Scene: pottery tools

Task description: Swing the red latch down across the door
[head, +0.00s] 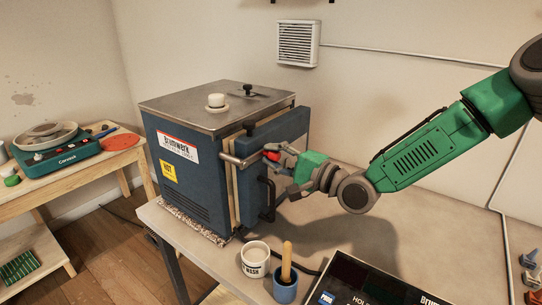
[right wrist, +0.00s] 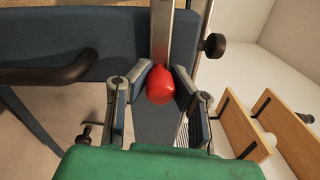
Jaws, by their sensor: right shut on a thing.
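The blue kiln (head: 195,200) stands on the table with its door (head: 290,125) on its right side. The metal latch bar (head: 245,160) runs roughly level from the kiln's front edge towards the door and ends in a red knob (head: 271,155). My right gripper (head: 276,155) is shut on the red knob, its fingers at both sides of it. The right wrist view shows the red knob (right wrist: 160,85) between the fingertips (right wrist: 160,80), with the bar (right wrist: 162,35) beyond it. Part of the knob is hidden by the fingers in the head view. My left gripper is not in view.
The door's dark handle (head: 267,198) is just below my right gripper. A white cup (head: 255,260) and a blue cup (head: 285,289) with a wooden tool stand in front of the kiln, near a dark control panel (head: 365,285). The table right of the kiln looks clear.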

